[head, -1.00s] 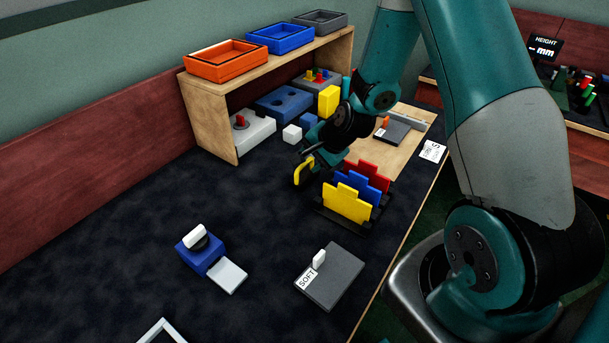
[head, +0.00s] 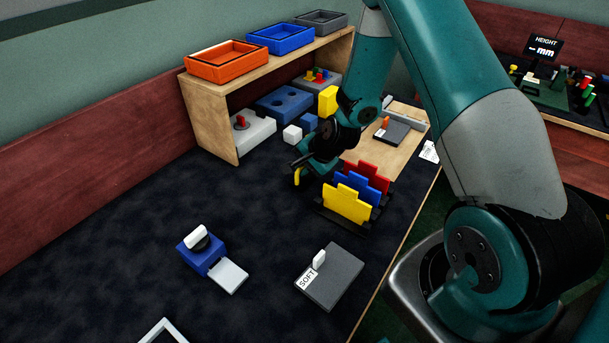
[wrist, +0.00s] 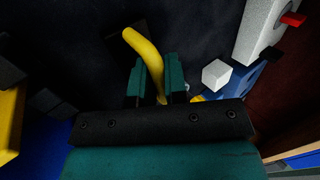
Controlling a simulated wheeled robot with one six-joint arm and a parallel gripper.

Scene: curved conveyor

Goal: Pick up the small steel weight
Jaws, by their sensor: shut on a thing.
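My gripper (head: 299,166) is above the dark table mat, left of the rack of coloured plates. In the wrist view its two teal fingers (wrist: 156,78) are closed around a curved yellow piece (wrist: 148,52), which sticks out beyond the fingertips. The piece also shows in the head view (head: 297,178), hanging just under the gripper and mostly hidden by it. I cannot make out a small steel weight for certain in either view.
The rack with yellow, blue and red plates (head: 348,203) stands close on the right. The left mat is clear.

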